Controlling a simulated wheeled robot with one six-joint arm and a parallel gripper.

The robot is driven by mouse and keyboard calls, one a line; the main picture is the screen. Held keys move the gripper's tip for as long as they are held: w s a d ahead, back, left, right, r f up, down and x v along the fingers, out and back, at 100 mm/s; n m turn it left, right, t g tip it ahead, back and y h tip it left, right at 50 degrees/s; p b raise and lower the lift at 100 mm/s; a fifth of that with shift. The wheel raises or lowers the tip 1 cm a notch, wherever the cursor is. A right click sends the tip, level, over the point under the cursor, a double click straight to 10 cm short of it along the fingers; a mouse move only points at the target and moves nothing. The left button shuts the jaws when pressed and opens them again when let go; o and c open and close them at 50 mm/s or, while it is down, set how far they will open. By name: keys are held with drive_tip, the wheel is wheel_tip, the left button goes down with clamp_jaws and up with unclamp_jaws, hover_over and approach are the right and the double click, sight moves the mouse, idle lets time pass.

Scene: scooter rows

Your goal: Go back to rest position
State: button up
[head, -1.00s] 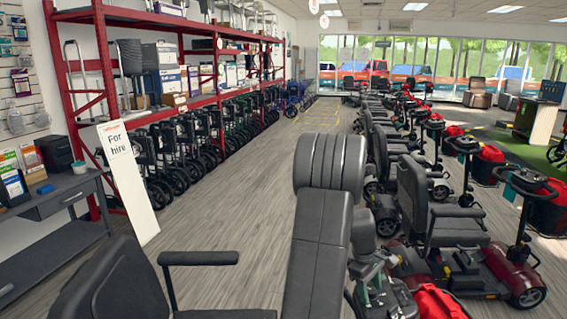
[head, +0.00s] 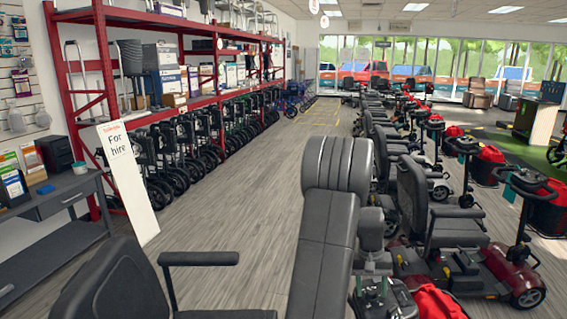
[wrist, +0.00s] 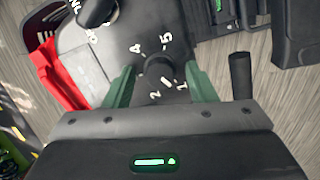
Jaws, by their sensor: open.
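My gripper (wrist: 159,76) shows in the wrist view with its two green fingers apart and nothing held between them. Behind the gap is a dark control panel (wrist: 88,62) with white numbers and a round black dial (wrist: 158,66). The dial appears between the fingertips; I cannot tell how far it is from them. In the head view my arm reaches forward and down at the lower middle, beside the row of scooters.
A black chair (head: 110,285) is at the lower left, near a grey desk (head: 85,188). Red shelving (head: 105,75) lines the left wall. The wood-floor aisle (head: 265,190) is clear.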

drive_tip(key=m, duration=0.4)
drive_tip(key=shift+d+r+y+p, duration=0.1)
drive_tip(key=shift+y+p, duration=0.25)
drive_tip(key=shift+y, duration=0.05)
drive_tip(key=m, duration=0.4)
drive_tip(key=shift+s+m+t+p, duration=0.1)
drive_tip(key=shift+m+t+p, duration=0.2)
drive_tip(key=shift+t+p, duration=0.1)
